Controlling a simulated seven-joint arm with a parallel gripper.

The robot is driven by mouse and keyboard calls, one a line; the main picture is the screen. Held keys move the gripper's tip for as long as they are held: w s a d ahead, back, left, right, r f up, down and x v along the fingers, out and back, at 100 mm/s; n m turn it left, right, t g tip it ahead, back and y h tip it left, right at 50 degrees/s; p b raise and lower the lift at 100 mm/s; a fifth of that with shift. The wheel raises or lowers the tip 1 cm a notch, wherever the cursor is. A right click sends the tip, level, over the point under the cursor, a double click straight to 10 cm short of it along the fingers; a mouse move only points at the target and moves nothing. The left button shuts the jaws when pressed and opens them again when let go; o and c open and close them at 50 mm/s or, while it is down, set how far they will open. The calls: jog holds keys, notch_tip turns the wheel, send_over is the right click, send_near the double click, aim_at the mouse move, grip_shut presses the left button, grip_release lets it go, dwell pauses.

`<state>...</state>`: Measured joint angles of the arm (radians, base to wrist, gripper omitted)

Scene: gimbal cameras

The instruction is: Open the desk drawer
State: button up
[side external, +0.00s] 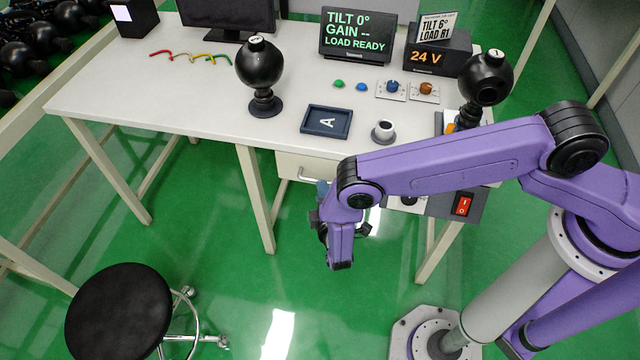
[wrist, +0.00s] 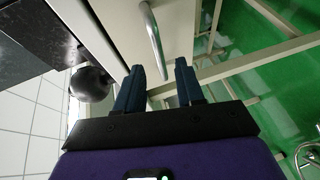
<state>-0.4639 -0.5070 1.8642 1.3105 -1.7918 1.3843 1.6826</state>
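The desk drawer (side external: 292,165) has a cream front under the right part of the white desk, and it looks closed. Its metal bar handle (side external: 308,176) shows left of my arm. In the wrist view the drawer front (wrist: 122,25) is at the top, and the handle (wrist: 152,40) runs down toward the gap between my fingers. My gripper (wrist: 160,75) is open, with two dark blue fingers apart and nothing between them. The handle's lower end is just beyond the fingertips and does not appear to be between them. In the side view my arm mostly hides the gripper.
On the white desk (side external: 190,100) stand a black ball camera (side external: 260,75), a dark tray marked A (side external: 326,121), a small cup (side external: 383,131) and a display (side external: 356,35). A control box with a red switch (side external: 462,204) hangs at the desk's right front. A black stool (side external: 120,310) stands front left. The floor between is clear.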

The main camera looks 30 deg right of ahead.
jog(key=shift+x, duration=2.1)
grip_shut()
